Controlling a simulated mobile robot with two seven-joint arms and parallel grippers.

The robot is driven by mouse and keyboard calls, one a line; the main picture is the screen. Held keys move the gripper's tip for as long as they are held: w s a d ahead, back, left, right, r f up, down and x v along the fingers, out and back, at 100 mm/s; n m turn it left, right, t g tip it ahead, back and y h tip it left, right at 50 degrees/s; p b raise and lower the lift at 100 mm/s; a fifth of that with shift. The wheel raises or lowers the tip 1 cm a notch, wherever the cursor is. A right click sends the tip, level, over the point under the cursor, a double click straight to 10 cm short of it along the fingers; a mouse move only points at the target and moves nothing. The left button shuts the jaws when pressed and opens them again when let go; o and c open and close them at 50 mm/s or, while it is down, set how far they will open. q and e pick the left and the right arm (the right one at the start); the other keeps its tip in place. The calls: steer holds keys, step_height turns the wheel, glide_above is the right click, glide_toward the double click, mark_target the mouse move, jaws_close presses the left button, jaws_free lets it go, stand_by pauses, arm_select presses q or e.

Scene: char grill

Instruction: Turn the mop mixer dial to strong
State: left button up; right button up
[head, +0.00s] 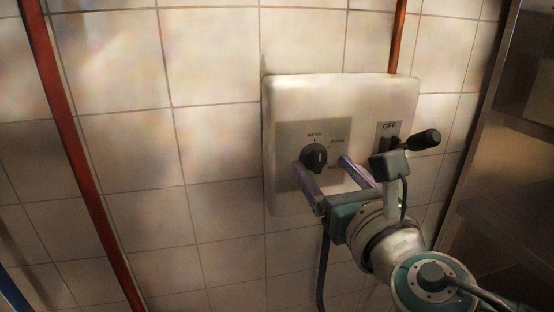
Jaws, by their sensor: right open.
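The mop mixer dial (314,157) is a round black knob on a grey label plate in the head view. Its white pointer mark looks roughly upright, toward the printed word that seems to read WATER. Other label words lie to its right, too small to read surely. My right gripper (322,162) is open, with its two purple fingers apart. The left finger's tip is at the dial's lower left, and the other finger is to the dial's right. I cannot tell whether either touches the dial. My left gripper is not in view.
The white wall panel (340,95) carries the plate and, at right, a switch labelled OFF (389,127) with a black lever handle (420,141) sticking out. Red pipes (75,140) run along the tiled wall (200,70). A metal shelf unit (500,190) stands at right.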

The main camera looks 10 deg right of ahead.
steer(key=shift+w, duration=0.95)
steer(key=shift+c, duration=0.2)
jaws_close()
